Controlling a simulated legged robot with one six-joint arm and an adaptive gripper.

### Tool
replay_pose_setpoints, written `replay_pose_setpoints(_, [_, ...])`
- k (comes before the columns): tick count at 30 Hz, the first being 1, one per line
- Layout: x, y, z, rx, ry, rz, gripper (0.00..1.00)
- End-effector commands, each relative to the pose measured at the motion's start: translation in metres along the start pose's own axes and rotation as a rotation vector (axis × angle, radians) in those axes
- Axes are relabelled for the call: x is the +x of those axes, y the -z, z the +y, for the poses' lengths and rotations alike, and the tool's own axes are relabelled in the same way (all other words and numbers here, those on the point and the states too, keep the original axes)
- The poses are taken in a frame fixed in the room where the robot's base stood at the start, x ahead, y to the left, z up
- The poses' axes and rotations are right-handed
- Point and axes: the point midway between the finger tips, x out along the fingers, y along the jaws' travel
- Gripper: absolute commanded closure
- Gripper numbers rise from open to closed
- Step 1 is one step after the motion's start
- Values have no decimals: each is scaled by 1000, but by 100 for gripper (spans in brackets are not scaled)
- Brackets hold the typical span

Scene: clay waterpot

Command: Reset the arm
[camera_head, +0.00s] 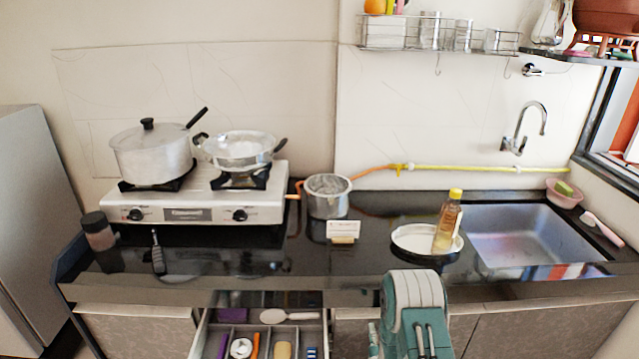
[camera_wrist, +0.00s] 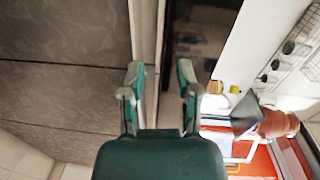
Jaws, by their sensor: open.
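My gripper (camera_wrist: 161,78) shows in the wrist view with its two green fingers apart and nothing between them. Its fingers lie over the dark counter edge and grey cabinet fronts in that view. In the head view, my green and white arm stands at the bottom, right of centre, in front of the counter. The gripper's fingertips cannot be made out there. A brown clay pot (camera_head: 607,17) sits on the shelf at the top right, cut by the frame edge. A reddish-brown pot-like thing (camera_wrist: 277,123) shows at the right in the wrist view, apart from my gripper.
An open drawer (camera_head: 205,335) juts out left of my arm. The counter holds a stove (camera_head: 270,208) with two pots, a small steel pot (camera_head: 328,205), and a bottle (camera_head: 447,222) on a white plate (camera_head: 402,240). A sink (camera_head: 530,235) is at the right.

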Motion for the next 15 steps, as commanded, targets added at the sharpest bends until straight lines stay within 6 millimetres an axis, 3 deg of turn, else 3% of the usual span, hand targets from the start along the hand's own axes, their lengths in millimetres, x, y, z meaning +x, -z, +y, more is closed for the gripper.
replay_pose_setpoints(1, [10, 2, -21, -36, -14, -2, 58])
replay_pose_setpoints(6, [27, 8, -71, -170, -104, -21, 58])
replay_pose_setpoints(15, [26, 18, -160, -402, -256, -84, 58])
